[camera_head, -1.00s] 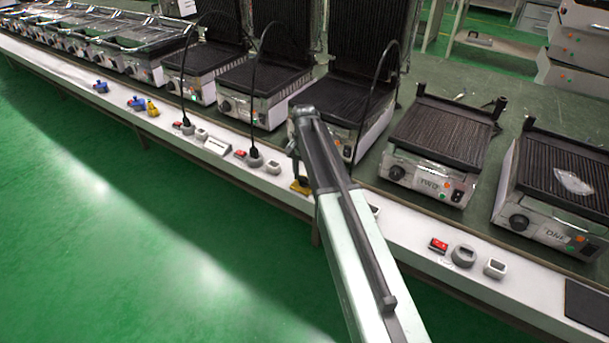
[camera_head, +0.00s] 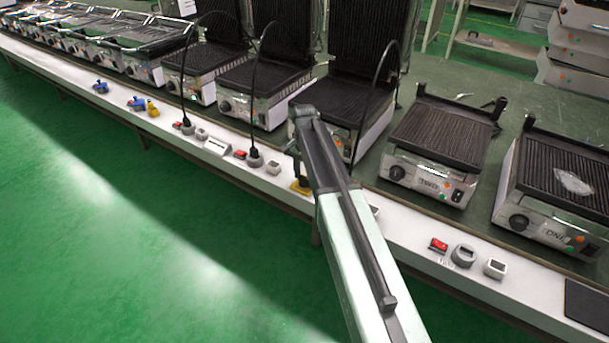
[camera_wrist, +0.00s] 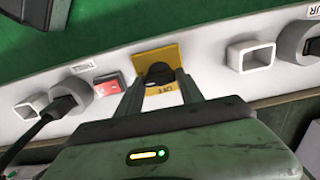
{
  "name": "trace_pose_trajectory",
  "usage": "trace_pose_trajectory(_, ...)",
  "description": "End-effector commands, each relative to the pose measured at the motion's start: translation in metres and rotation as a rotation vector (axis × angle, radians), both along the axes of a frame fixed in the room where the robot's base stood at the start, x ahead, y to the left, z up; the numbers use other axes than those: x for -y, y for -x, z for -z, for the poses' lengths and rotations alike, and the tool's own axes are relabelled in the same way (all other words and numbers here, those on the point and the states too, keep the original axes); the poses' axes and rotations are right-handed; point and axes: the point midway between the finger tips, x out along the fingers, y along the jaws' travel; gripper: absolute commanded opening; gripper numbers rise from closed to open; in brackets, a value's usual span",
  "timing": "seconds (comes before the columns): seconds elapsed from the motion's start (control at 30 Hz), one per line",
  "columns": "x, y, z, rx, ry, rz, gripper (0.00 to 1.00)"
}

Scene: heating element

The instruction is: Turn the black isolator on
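The black isolator is a black rotary knob (camera_wrist: 158,75) on a yellow plate (camera_wrist: 169,53) set in the white rail. In the wrist view it is upper centre, with lettering on the plate's near side. My gripper (camera_wrist: 161,76) is over it, one finger on each side of the knob. The fingers stand apart, with the knob between their tips; whether they touch it is unclear. In the head view the yellow plate (camera_head: 300,187) shows just left of my arm, and the knob is mostly hidden by my gripper.
A red switch (camera_wrist: 109,82) and a grey socket with a black plug (camera_wrist: 68,99) are left of the plate in the wrist view. A white socket frame (camera_wrist: 250,56) is to the right. Contact grills (camera_head: 440,140) line the bench behind; green floor (camera_head: 130,230) is clear in front.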

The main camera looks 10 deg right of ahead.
Motion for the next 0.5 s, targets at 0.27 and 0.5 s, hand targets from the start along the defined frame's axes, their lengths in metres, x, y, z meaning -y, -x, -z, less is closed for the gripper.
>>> trace_pose_trajectory(0.27,0.0006,0.0000,0.0000,0.000,0.000,0.000,0.65)
trace_pose_trajectory(0.5,0.0002,0.0001,-0.0087,0.000,0.000,-0.001,0.65)
